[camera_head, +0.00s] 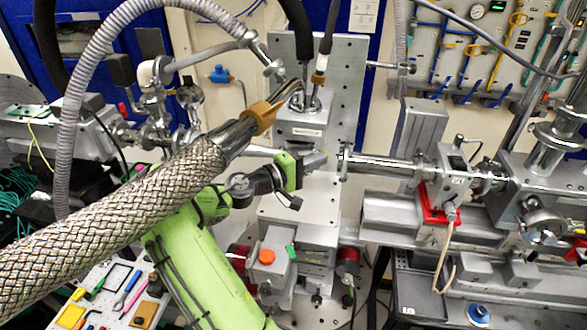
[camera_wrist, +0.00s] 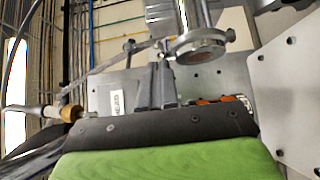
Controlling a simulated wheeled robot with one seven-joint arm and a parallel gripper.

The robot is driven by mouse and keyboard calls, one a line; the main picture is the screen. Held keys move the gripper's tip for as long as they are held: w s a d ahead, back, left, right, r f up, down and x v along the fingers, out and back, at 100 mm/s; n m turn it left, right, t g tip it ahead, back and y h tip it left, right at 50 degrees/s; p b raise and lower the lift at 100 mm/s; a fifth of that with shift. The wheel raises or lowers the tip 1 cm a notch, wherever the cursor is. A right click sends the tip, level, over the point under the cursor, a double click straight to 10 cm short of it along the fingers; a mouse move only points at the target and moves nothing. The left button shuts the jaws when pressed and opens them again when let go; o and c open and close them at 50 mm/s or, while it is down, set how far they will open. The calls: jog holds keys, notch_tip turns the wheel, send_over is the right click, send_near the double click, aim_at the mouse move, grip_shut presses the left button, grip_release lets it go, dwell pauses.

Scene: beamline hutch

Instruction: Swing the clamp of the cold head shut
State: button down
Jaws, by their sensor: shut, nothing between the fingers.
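The cold head looks to be the grey metal block (camera_head: 303,130) on the upright plate in the head view, with hoses entering its top. My gripper (camera_head: 316,160) is just below this block, its fingers shut and empty. In the wrist view the dark fingers (camera_wrist: 156,72) point up the picture, close together. A round metal clamp ring (camera_wrist: 200,45) sits at the end of a pipe, above and right of the fingertips, apart from them. A small tab sticks out on its right. In the head view a pipe-end flange (camera_head: 343,163) lies right of my gripper. I cannot tell the clamp's exact angle.
A thick braided hose (camera_head: 130,215) crosses in front of my arm and hides part of it. The horizontal beam pipe (camera_head: 390,168) runs right to a red-based unit (camera_head: 440,205). A tool tray (camera_head: 120,295) is at lower left. A perforated plate (camera_wrist: 290,75) stands right in the wrist view.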

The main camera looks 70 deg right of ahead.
jog(key=shift+n+t+h, duration=0.3)
jog(key=shift+n+t, duration=0.1)
jog(key=shift+t, duration=0.1)
jog(key=x, duration=0.4)
jog(key=shift+s, duration=0.15)
jog(key=shift+d+r+n+t+b, duration=0.1)
jog(key=shift+d+n+t+b, duration=0.25)
jog(key=shift+d, duration=0.8)
jog(key=shift+t+h, duration=0.25)
jog(key=shift+h, duration=0.05)
